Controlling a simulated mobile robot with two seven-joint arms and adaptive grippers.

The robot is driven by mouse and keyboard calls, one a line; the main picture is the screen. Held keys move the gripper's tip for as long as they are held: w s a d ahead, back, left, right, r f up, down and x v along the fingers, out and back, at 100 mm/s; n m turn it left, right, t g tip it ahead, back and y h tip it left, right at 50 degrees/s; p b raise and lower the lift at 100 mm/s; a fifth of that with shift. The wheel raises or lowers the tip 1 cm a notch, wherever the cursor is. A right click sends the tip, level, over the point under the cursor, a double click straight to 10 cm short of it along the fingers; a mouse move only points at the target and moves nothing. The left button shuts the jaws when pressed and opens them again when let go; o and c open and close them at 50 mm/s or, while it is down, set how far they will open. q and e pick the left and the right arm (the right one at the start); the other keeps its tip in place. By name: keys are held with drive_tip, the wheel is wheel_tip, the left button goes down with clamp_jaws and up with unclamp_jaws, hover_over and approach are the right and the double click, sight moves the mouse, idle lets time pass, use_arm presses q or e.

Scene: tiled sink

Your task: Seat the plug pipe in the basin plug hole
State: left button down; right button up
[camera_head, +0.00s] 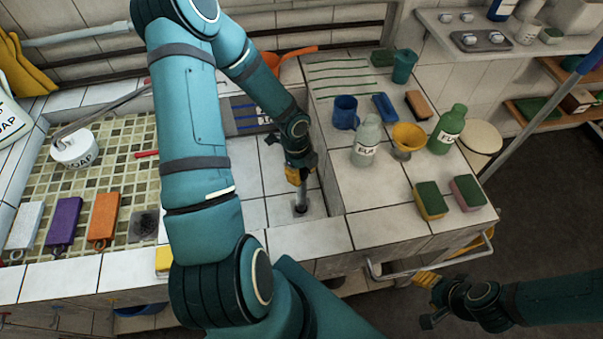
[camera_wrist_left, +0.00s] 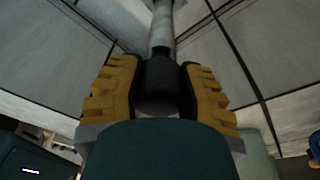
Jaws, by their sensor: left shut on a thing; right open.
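My left gripper (camera_head: 296,174) is over the white tiled basin (camera_head: 283,180), shut on the upper part of the plug pipe. The plug pipe (camera_head: 302,193) is a grey upright tube, and its lower end is at the dark plug hole (camera_head: 300,209) in the basin floor. I cannot tell how deep it sits in the hole. In the left wrist view, the yellow fingers (camera_wrist_left: 160,95) are on both sides of the pipe's dark collar, and the grey pipe (camera_wrist_left: 161,28) runs away from them. My right gripper (camera_head: 428,300) is open and empty, off the counter at the lower right.
The right counter holds a blue mug (camera_head: 345,112), a clear bottle (camera_head: 366,140), a yellow cup (camera_head: 407,139), a green bottle (camera_head: 447,129) and sponges (camera_head: 430,200). A metal rail (camera_head: 430,262) runs along the counter's front. Colored blocks (camera_head: 103,221) lie on the left mosaic.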

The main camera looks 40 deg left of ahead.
use_arm(q)
drive_tip(key=shift+r, duration=0.1)
drive_tip(key=c, duration=0.7)
unclamp_jaws()
drive_tip(key=shift+o, duration=0.2)
drive_tip(key=r+p, duration=0.1)
drive_tip(key=r, duration=0.3)
drive_tip(key=a+r+p, duration=0.1)
drive_tip(key=r, duration=0.3)
drive_tip(key=a+r+p, duration=0.1)
drive_tip(key=r+p, duration=0.1)
drive_tip(key=r, duration=0.2)
drive_tip(key=shift+d+f, duration=0.1)
